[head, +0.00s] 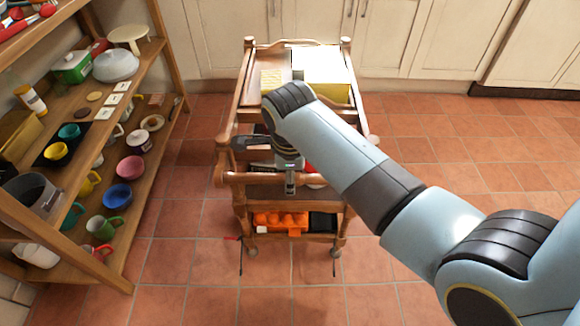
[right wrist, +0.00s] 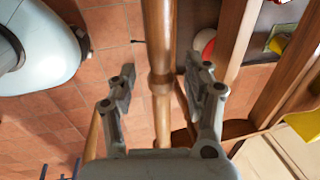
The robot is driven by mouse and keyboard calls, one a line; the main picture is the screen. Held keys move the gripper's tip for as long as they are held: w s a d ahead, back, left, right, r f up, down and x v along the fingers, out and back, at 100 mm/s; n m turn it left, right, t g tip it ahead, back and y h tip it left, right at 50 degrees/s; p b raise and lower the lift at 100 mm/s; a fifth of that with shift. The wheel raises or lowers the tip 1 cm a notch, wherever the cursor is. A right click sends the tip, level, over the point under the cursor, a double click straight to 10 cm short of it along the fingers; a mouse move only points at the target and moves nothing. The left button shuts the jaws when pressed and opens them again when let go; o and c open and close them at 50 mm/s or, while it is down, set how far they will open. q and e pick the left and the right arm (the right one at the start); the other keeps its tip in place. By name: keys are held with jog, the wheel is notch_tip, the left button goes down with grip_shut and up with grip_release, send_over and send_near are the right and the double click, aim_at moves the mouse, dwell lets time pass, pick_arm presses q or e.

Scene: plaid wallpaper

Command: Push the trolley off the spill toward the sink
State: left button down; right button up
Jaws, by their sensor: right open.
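The wooden trolley (head: 240,105) stands in the middle of the head view, its near crossbar (head: 325,179) toward me. My right arm reaches over it from the right. My right gripper (head: 264,165) is at the near end of the trolley, partly hidden by its own wrist. In the right wrist view my right gripper (right wrist: 166,75) is open, with a round wooden bar (right wrist: 160,45) running between its fingers. Gaps show on both sides of the bar. My left gripper is out of view. I cannot make out a spill or a sink.
A wooden shelf (head: 165,100) with cups and bowls stands close on the left. Cream cabinets (head: 390,40) line the back, close behind the trolley. Orange items (head: 280,220) sit on the trolley's lower shelf. Tiled floor (head: 480,150) is clear on the right.

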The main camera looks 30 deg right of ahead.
jog(key=shift+f, duration=0.35)
grip_shut()
jog(key=shift+d, duration=0.1)
